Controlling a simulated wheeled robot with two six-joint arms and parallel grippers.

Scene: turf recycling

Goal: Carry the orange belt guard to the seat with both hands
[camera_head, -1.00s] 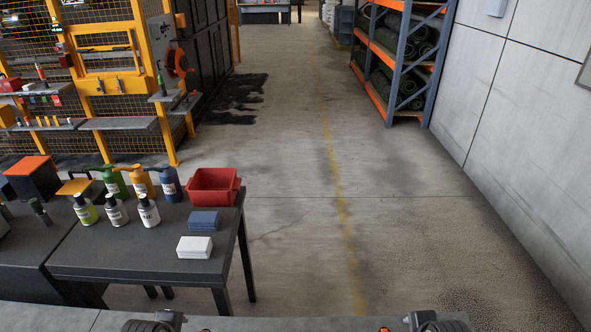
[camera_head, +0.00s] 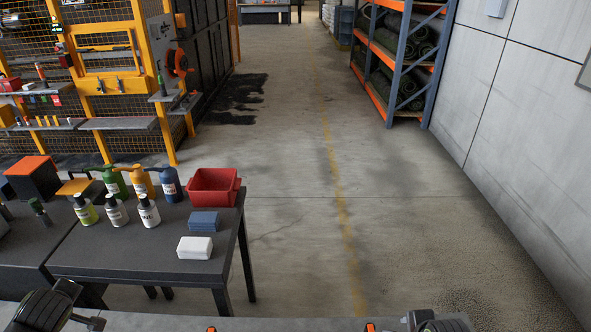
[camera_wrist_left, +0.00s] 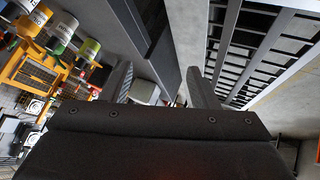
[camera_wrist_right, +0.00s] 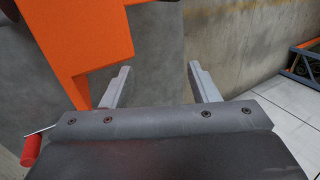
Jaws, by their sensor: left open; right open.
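A large flat orange piece (camera_wrist_right: 95,45), which looks like the belt guard, fills the upper left of the right wrist view; most of it is out of frame. My right gripper (camera_wrist_right: 159,68) is open and empty, with the orange piece beside and partly behind its left finger, not between the fingers. I cannot tell whether they touch. My left gripper (camera_wrist_left: 162,80) is open and empty, facing a dark table edge and the floor. In the head view only parts of my arms show at the bottom edge. I cannot identify the seat for certain.
A dark table (camera_head: 150,268) at left holds bottles, a red bin (camera_head: 213,187), a blue box (camera_head: 204,221) and a white box (camera_head: 195,247). A yellow mesh-fenced machine (camera_head: 165,90) stands behind. A rack of rolls (camera_head: 397,60) is at right. The middle floor is clear.

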